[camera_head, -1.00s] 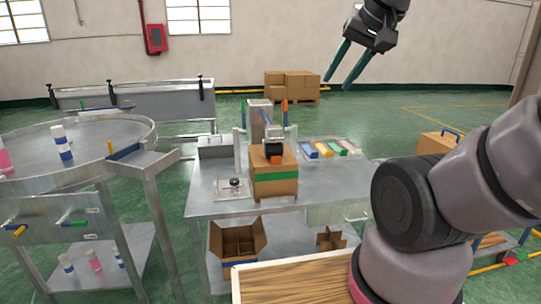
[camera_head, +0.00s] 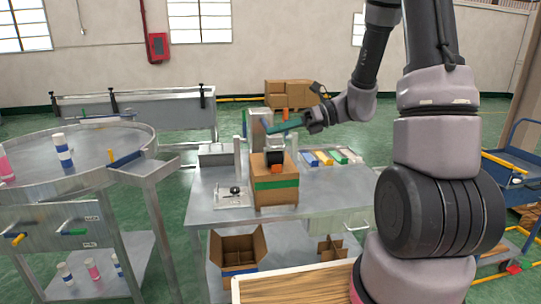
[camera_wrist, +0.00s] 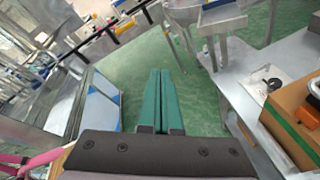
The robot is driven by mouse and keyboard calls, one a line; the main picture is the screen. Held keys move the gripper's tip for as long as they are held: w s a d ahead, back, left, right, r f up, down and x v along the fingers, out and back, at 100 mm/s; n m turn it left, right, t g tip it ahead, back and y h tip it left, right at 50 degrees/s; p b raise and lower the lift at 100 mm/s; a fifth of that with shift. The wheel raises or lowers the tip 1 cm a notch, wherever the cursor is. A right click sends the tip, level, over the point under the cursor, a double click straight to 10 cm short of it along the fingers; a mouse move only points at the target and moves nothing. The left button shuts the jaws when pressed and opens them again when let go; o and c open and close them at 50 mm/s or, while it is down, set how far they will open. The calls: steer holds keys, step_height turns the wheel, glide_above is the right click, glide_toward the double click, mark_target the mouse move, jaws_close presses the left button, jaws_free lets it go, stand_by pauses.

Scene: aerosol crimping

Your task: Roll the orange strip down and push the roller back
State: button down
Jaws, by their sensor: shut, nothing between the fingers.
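A cardboard box (camera_head: 276,197) with a green band stands on the metal table, by a grey upright post (camera_head: 258,128). A black roller (camera_head: 274,158) sits at the top of the box's front, with a small orange strip (camera_head: 277,169) just below it. In the wrist view the box (camera_wrist: 290,104) is at the right edge, with an orange piece (camera_wrist: 308,116) on it. My gripper (camera_head: 266,131) is shut and empty, its green fingers pointing left above the box in the head view. In the wrist view the fingertips (camera_wrist: 166,72) lie together over the floor, apart from the box.
The metal table (camera_head: 330,195) has coloured boxes (camera_head: 323,157) at the back right and a small black-knobbed fixture (camera_head: 235,191) at the left. A round table (camera_head: 95,155) with cans stands at the left. A blue cart (camera_head: 515,160) stands at the right.

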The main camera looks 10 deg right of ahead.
steer(key=w+d+f+m+t+h, duration=0.1)
steer(key=w+d+f+m+t, duration=0.45)
steer(key=f+m, duration=0.35)
steer(key=w+d+f+m+t+h, duration=0.1)
steer(key=w+d+f+m+t, duration=0.3)
steer(key=w+f+m+t, duration=0.45)
steer(key=w+a+g, duration=0.1)
steer(key=w+a, duration=0.1)
steer(key=w+a+m+g, duration=0.1)
steer(key=w+a, duration=0.1)
steer(key=w, duration=0.1)
steer(key=w+a+m, duration=0.1)
steer(key=w+a, duration=0.2)
steer(key=shift+r+g, duration=0.3)
steer(key=shift+g, duration=0.1)
steer(key=shift+w+a, duration=0.1)
steer(key=shift+w, duration=0.55)
